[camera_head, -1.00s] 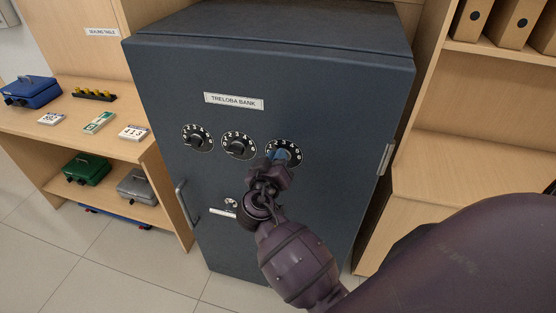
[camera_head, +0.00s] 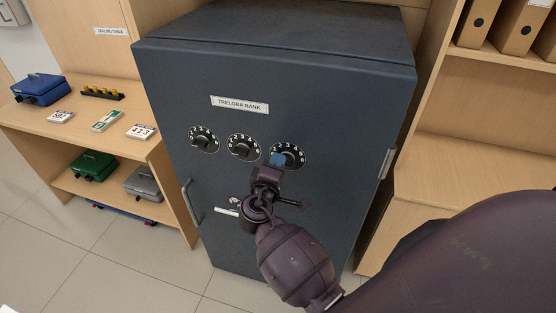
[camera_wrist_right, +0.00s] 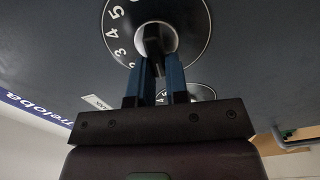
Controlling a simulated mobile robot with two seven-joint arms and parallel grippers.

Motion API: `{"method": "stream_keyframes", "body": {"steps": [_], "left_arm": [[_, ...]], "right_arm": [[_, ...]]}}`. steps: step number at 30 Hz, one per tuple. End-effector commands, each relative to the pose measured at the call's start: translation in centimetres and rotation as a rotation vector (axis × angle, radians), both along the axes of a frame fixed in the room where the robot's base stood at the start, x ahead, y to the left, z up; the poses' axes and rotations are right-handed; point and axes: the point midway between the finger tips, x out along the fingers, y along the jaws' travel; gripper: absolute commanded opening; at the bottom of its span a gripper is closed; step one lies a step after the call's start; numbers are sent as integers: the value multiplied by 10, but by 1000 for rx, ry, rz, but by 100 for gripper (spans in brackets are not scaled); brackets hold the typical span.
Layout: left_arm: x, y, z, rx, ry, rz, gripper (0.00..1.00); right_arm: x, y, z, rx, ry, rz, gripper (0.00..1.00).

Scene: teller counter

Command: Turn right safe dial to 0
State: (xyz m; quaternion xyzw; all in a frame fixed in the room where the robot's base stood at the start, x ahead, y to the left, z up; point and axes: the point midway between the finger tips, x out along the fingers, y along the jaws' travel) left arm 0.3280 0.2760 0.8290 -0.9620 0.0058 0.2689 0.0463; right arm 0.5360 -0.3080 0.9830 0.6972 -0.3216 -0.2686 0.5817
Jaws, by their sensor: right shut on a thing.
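The dark blue-grey safe (camera_head: 330,90) fills the middle of the head view. Three black dials with white numbers sit in a row on its door: the left dial (camera_head: 203,139), the middle dial (camera_head: 243,148) and the right dial (camera_head: 294,153). My right gripper (camera_head: 277,160) is at the right dial, with its blue fingertips on the knob. In the right wrist view, its two blue fingers (camera_wrist_right: 153,82) are closed around the black knob (camera_wrist_right: 153,42) of the right dial (camera_wrist_right: 190,25). Numbers 3, 4 and 5 show on the dial's left side. My left gripper is not in view.
A wooden shelf (camera_head: 130,150) with cash boxes and number cards stands at left. Wooden shelving (camera_head: 465,160) with binders stands close at right.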

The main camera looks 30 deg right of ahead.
Motion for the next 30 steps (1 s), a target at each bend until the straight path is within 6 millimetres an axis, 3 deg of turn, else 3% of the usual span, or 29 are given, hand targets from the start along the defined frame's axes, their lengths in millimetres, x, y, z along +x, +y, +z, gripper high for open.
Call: {"method": "stream_keyframes", "body": {"steps": [12,28,29,30], "left_arm": [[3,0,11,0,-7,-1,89],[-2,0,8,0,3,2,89],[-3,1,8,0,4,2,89],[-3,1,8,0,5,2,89]], "right_arm": [[0,1,-3,-114,133,1,0],[1,1,-4,-129,149,2,0],[1,1,-4,-129,149,2,18],[1,1,-4,-129,149,2,24]]}}
